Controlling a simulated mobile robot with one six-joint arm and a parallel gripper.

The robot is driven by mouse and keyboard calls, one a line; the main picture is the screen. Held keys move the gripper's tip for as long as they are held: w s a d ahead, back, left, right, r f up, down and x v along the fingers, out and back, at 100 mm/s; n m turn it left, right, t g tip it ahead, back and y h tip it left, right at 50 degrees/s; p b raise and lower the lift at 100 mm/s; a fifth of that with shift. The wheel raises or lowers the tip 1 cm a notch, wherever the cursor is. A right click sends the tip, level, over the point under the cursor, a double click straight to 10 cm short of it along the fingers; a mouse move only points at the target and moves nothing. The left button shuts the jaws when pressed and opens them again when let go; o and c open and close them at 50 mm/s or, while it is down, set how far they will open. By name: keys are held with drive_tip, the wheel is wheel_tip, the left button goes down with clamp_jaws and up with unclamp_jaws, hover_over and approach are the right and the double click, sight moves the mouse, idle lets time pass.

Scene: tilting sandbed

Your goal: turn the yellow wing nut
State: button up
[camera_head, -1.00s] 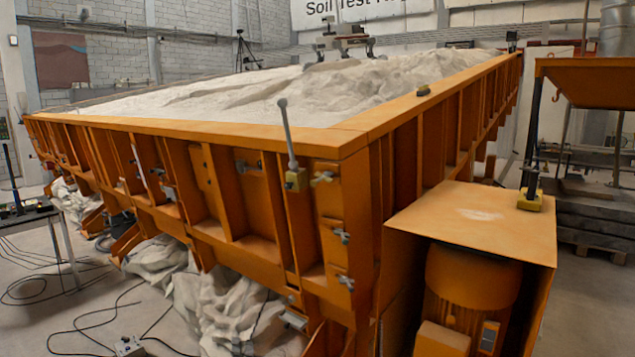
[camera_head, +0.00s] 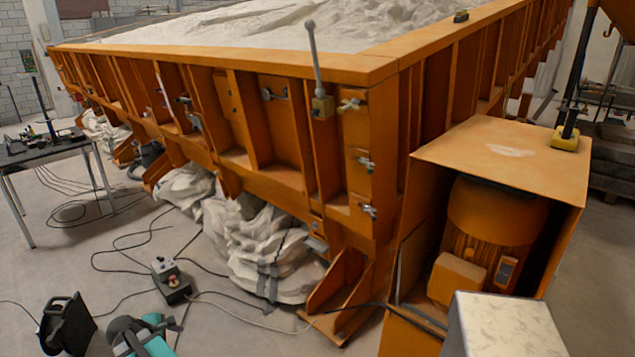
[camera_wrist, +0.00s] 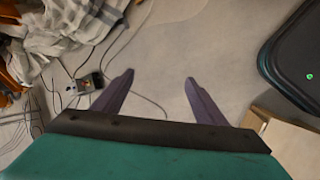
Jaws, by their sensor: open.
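The yellow wing nut (camera_head: 351,104) sits on the orange end panel of the sandbed (camera_head: 280,60), near its front corner, just right of a yellow block with an upright grey lever. Two grey wing nuts (camera_head: 366,163) are below it on the same panel. My gripper (camera_wrist: 157,78) is open and empty in the wrist view, its two dark fingers apart over bare floor. A teal and dark part of my arm shows at the bottom left in the head view, low and well away from the wing nut. The wing nut is not in the wrist view.
A control box (camera_head: 170,280) with cables lies on the floor below the bed. Crumpled pale sheeting (camera_head: 265,250) hangs under the bed. An orange motor housing (camera_head: 500,160) juts out at right. A table (camera_head: 50,148) stands at left.

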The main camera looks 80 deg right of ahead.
drive_tip(key=s+d+r+n+h, duration=0.1)
drive_tip(key=s+d+r+h, duration=0.25)
drive_tip(key=d+r, duration=1.25)
drive_tip(key=n+g+h, duration=0.3)
drive_tip(key=g+h, duration=0.4)
approach(340, 109)
drive_tip(key=v, duration=0.2)
drive_tip(key=shift+w+d+r, duration=0.1)
drive_tip(key=shift+d, duration=0.05)
drive_tip(key=p+x, duration=0.3)
drive_tip(key=x, duration=1.1)
drive_tip(key=shift+p, duration=0.35)
